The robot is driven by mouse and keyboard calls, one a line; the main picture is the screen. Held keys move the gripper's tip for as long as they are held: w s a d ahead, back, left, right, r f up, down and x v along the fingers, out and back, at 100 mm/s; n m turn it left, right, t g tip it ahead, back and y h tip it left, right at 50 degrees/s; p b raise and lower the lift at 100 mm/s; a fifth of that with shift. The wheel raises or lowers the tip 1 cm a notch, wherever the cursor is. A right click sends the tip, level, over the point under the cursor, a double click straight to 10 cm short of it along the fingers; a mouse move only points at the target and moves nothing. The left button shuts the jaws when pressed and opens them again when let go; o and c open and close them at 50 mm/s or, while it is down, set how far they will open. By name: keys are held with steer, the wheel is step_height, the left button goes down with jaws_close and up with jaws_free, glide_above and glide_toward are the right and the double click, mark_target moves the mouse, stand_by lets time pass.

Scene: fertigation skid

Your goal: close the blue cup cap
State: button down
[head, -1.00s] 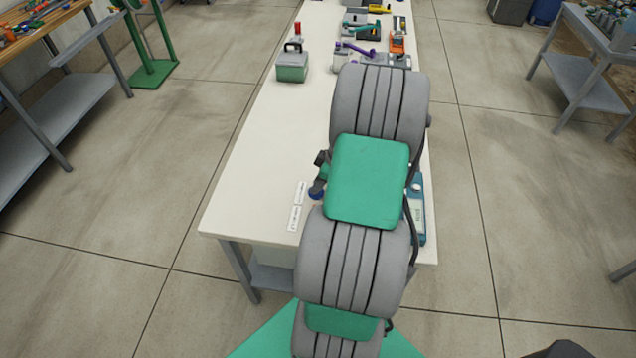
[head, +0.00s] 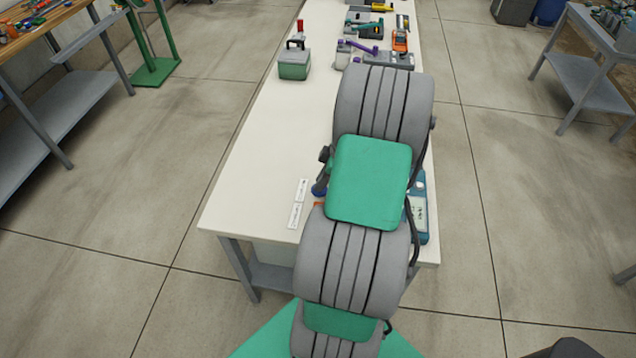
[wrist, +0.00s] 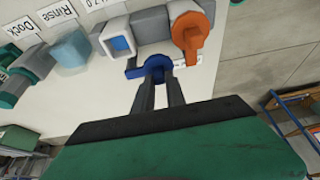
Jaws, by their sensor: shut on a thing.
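In the wrist view my gripper (wrist: 160,84) is shut on the blue cap (wrist: 157,67), a round blue piece with a tab sticking out to the left. An orange cap (wrist: 188,30) sits to the right on a grey block.
White labels (head: 298,204) lie on the white bench (head: 255,170) left of my arm. A teal device (head: 419,212) is at its right edge. A green-grey box (head: 294,62) and several tools stand farther back. The bench's left middle is clear.

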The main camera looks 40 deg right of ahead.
steer(key=shift+s+d+f+n+y+b, duration=0.2)
steer(key=shift+d+f+n+y+b, duration=0.1)
steer(key=shift+n+b, duration=0.55)
steer(key=n+b, duration=0.1)
steer(key=d+n+g+b, duration=0.1)
steer(key=shift+s+n+y+b, duration=0.25)
steer(key=shift+y+b, duration=0.05)
steer(key=shift+b, duration=0.1)
steer(key=n+b, duration=0.1)
steer(key=d+n+g+b, duration=0.1)
steer(key=n, duration=0.1)
steer(key=n+g, duration=0.1)
steer(key=shift+s+d+r+n+y+b, duration=0.15)
steer(key=shift+s+d+n+y+b, duration=0.15)
steer(key=shift+d+b, duration=0.1)
steer(key=shift+w+d+r+n+g+h+p, duration=0.2)
steer(key=shift+d+n+g, duration=0.35)
steer(key=shift+n, duration=0.95)
steer(key=shift+w+d+f+n+g+h+p, duration=0.1)
steer(key=shift+w+d+n+g, duration=0.3)
steer(key=shift+n, duration=1.1)
steer(key=shift+w+d+r+n+g+h+p, duration=0.15)
steer(key=shift+d+n+g, duration=0.55)
steer(key=shift+n, duration=0.8)
steer(key=shift+f, duration=0.1)
steer(key=c, duration=1.4)
jaws_free()
steer(key=shift+o, duration=0.2)
